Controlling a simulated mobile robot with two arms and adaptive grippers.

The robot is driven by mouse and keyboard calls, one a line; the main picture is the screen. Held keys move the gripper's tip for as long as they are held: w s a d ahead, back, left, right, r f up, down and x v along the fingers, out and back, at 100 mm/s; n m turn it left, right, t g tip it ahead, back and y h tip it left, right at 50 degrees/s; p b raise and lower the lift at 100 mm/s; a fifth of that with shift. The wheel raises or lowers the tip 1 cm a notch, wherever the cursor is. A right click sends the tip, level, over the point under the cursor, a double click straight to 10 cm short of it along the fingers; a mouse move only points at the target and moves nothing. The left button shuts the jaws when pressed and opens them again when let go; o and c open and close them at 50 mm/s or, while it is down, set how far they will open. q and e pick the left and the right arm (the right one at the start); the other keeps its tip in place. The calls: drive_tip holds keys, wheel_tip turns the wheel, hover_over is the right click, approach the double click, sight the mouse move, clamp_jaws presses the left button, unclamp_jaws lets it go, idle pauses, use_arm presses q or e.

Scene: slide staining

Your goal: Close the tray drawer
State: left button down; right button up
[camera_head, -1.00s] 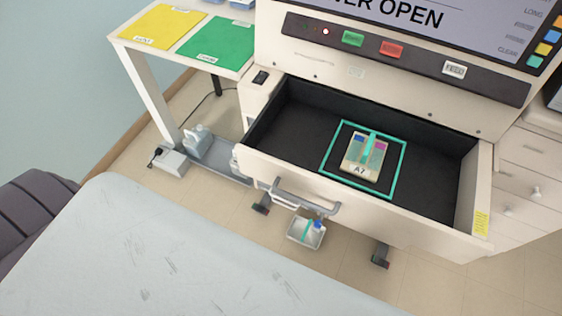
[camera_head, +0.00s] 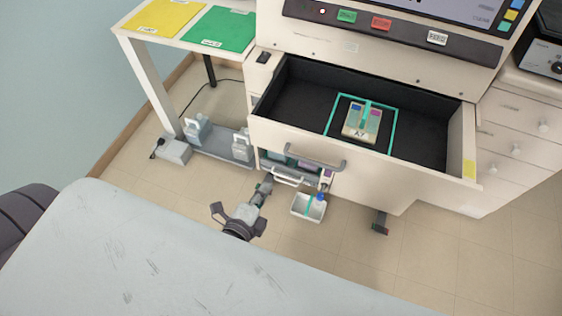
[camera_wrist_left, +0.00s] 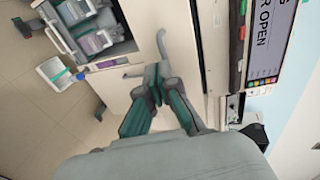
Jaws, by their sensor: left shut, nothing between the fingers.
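The tray drawer (camera_head: 375,170) stands pulled open below the console in the head view, with a white front and a black interior. Its grey bar handle (camera_head: 315,158) is on the front; a handle also shows in the left wrist view (camera_wrist_left: 165,47). A tray labelled A7 (camera_head: 358,131) with coloured slides lies inside a teal square outline on the drawer floor. My left gripper (camera_head: 266,183) is shut and empty, below and left of the handle, apart from it in the head view. Its fingers also show in the left wrist view (camera_wrist_left: 155,88). My right gripper is out of view.
A small white bin (camera_head: 308,207) hangs below the drawer, near a lower compartment with a second handle (camera_head: 288,180). A side table with yellow and green mats (camera_head: 220,28) stands at the left. White drawers (camera_head: 515,135) stand at the right. Open floor lies in front.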

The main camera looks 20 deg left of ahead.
sight(305, 118)
use_arm(q)
drive_tip(key=x, duration=1.2)
drive_tip(key=shift+w, duration=0.3)
drive_tip(key=w+b, duration=0.3)
drive_tip(key=w, duration=0.7)
drive_tip(key=w+b, duration=0.4)
drive_tip(key=w, duration=0.6)
drive_tip(key=shift+w+f, duration=0.2)
drive_tip(key=shift+w, duration=0.1)
drive_tip(key=shift+w+r, duration=0.1)
drive_tip(key=shift+w, duration=0.1)
drive_tip(key=shift+r, duration=0.35)
